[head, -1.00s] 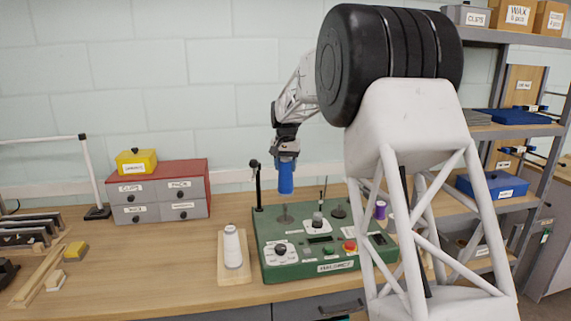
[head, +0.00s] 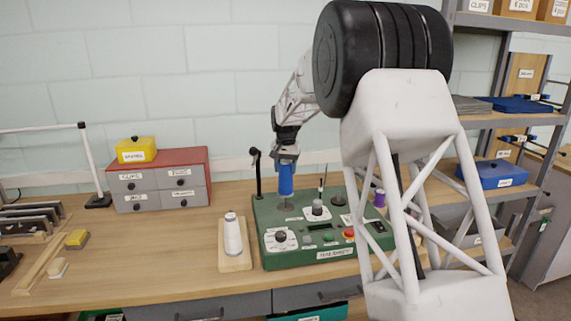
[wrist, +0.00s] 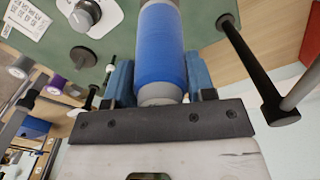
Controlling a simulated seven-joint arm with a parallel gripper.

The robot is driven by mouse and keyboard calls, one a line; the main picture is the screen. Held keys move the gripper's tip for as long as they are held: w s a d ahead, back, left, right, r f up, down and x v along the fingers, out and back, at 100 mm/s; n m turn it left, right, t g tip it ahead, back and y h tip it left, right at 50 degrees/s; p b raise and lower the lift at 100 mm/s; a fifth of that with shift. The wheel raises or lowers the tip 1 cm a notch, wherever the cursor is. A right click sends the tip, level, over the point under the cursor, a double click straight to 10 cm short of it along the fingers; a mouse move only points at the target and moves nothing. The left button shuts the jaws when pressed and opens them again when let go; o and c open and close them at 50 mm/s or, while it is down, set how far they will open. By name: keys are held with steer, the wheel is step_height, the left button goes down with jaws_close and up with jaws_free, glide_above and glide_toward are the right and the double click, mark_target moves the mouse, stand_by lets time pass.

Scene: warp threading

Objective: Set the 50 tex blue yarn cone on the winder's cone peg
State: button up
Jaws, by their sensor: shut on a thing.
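My gripper (head: 286,155) is shut on the blue yarn cone (head: 286,180) and holds it upright by its upper end. The cone is over the back left of the green winder (head: 325,254), with its lower end close above the round peg base (head: 286,207). I cannot tell whether the peg is inside the cone. In the wrist view the blue cone (wrist: 163,50) sits between the two blue fingers (wrist: 160,84), and its lower end runs out of the top of the picture.
A black post (head: 258,178) stands on the winder just left of the cone. A white cone (head: 232,234) stands on a wooden board (head: 235,263) left of the winder. A purple spool (head: 379,197) is to the right. Drawers (head: 160,183) stand at the back left.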

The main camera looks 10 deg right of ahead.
mark_target(286, 181)
steer(key=shift+f, duration=2.15)
steer(key=shift+f, duration=0.75)
steer(key=o, duration=0.9)
steer(key=shift+o, duration=0.2)
steer(key=shift+r, duration=3.9)
